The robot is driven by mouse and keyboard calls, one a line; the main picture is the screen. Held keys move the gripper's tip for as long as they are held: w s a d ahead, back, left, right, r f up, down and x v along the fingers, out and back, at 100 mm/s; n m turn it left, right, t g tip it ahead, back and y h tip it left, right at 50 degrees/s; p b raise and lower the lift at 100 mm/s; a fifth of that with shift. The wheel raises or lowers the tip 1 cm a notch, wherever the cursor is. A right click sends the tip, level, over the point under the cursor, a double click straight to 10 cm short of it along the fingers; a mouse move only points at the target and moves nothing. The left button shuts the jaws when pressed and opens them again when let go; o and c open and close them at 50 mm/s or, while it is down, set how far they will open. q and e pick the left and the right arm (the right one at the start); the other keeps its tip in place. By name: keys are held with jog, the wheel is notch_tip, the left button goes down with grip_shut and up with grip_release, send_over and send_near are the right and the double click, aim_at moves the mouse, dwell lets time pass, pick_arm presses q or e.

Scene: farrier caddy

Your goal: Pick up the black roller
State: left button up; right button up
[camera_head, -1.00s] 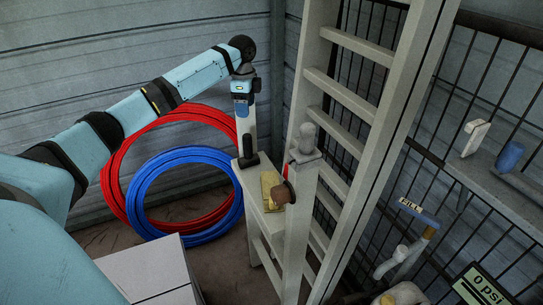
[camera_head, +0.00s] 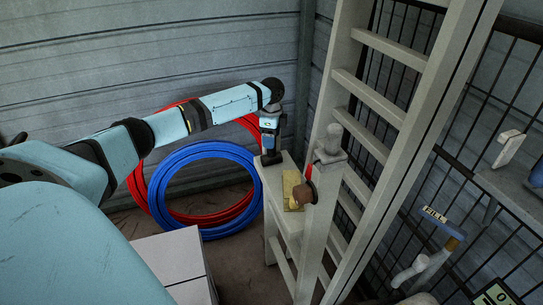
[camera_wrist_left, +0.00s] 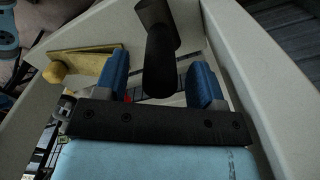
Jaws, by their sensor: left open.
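The black roller (camera_head: 271,159) stands at the far end of the narrow white stand (camera_head: 283,229) in the head view, partly hidden by my left gripper (camera_head: 269,141). In the left wrist view the roller (camera_wrist_left: 160,62) is a dark cylinder with a wider block at one end. It lies between the two blue fingers of my left gripper (camera_wrist_left: 157,75), with a visible gap to each finger. The left gripper is open and points down at the roller. My right gripper is not in view.
A tall ladder (camera_head: 366,92) is to the right. Blue (camera_head: 157,181) and red (camera_head: 137,185) hose coils lie left.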

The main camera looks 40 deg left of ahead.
pick_arm(q)
jog(key=shift+f, duration=0.45)
grip_shut()
jog(key=shift+r, duration=0.1)
jog(key=shift+r, duration=0.1)
notch_tip(320, 180, up, 20)
jog(key=shift+p, duration=0.35)
jog(key=c, duration=0.7)
grip_release()
grip_shut()
